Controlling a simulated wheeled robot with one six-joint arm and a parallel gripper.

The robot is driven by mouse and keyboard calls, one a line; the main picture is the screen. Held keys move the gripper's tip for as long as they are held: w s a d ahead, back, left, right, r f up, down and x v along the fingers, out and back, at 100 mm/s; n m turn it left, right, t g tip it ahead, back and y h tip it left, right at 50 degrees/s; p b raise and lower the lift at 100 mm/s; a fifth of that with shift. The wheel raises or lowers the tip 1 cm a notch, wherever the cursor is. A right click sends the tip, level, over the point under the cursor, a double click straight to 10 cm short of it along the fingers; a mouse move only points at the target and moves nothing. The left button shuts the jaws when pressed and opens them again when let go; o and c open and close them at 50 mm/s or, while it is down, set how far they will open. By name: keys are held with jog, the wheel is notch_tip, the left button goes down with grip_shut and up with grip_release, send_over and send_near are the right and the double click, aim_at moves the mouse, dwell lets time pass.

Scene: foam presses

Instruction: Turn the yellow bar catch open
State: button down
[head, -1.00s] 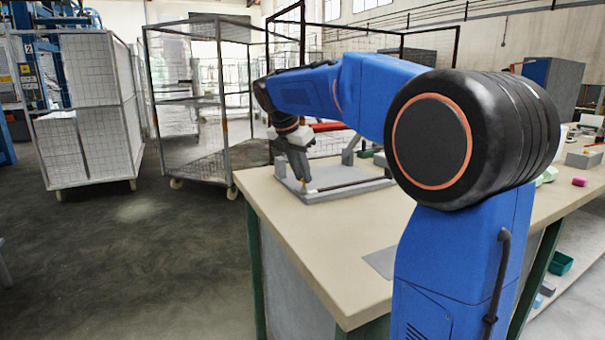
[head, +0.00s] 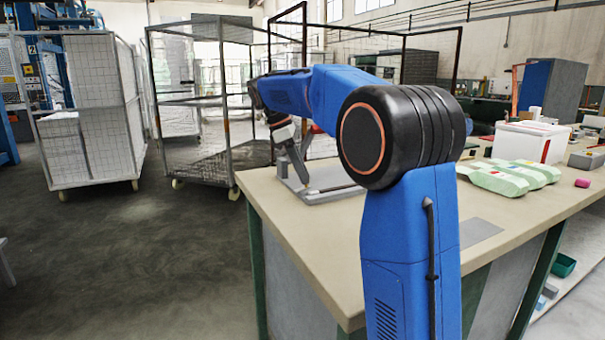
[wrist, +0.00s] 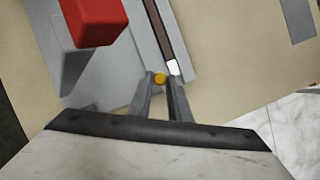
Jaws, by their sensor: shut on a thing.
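The yellow catch (wrist: 160,79) shows in the wrist view as a small round yellow end between my fingertips. My gripper (wrist: 162,83) is shut on it, one finger on each side. A dark bar (wrist: 167,35) with a pale end (wrist: 173,67) lies on the grey base (wrist: 188,50) just beyond the fingertips. In the head view my gripper (head: 306,186) reaches down to the grey base (head: 330,194) near the table's far left corner. There my arm hides part of the base, and the catch is too small to make out clearly.
A red block (wrist: 93,20) on the grey fixture stands left of my fingers in the wrist view. On the table (head: 290,230), green-white cartons (head: 510,176) and a white box (head: 530,142) stand to the right. Wire cages (head: 205,100) stand behind at left.

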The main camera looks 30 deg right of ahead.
jog(key=shift+w+m, duration=0.1)
jog(key=shift+m, duration=0.7)
jog(key=shift+g+y, duration=0.3)
jog(key=c, duration=1.7)
grip_release()
jog(key=shift+o, duration=0.2)
jog(key=shift+r, duration=0.1)
notch_tip(320, 180, up, 10)
